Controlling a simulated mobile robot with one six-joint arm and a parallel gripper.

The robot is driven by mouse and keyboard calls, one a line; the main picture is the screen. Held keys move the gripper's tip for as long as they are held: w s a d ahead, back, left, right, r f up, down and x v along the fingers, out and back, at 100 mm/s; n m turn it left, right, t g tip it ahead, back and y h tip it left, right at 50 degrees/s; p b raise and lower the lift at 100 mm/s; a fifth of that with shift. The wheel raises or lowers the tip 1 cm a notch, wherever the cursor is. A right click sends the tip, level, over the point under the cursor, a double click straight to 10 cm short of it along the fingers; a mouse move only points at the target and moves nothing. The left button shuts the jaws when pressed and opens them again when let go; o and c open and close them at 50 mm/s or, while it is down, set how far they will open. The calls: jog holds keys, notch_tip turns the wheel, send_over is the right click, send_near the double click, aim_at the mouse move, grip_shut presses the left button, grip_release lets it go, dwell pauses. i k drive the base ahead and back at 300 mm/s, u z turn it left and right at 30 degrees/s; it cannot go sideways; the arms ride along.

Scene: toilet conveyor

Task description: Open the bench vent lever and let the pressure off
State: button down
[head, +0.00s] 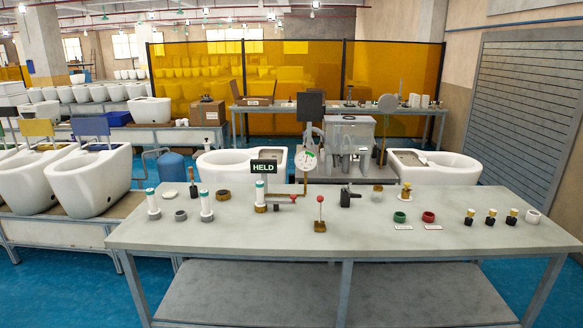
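A small lever with a red ball knob (320,199) stands upright on a brass-coloured block (320,226) near the middle of the front bench (250,236). Just left of it, a short red handle (293,198) lies level at the end of a brass-coloured pipe fitting. No label shows which one is the vent lever. A round white pressure gauge (306,161) stands on a pipe behind them; its reading is too small to tell. A black sign reading "HELD" (264,166) stands beside the gauge. My gripper is not in view.
White and green cylinders (153,204) stand on the bench's left. A black fitting (349,196), green ring (399,217), red ring (428,217) and several black-and-brass fittings (491,217) stand right. The bench's front strip is clear. White toilets (240,168) stand behind.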

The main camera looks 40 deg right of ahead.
aim_at(319, 199)
jog(key=u, duration=0.05)
jog(key=k, duration=0.5)
jog(key=i, duration=1.35)
jog(key=z, duration=1.05)
jog(key=i, duration=0.85)
jog(key=z, duration=0.5)
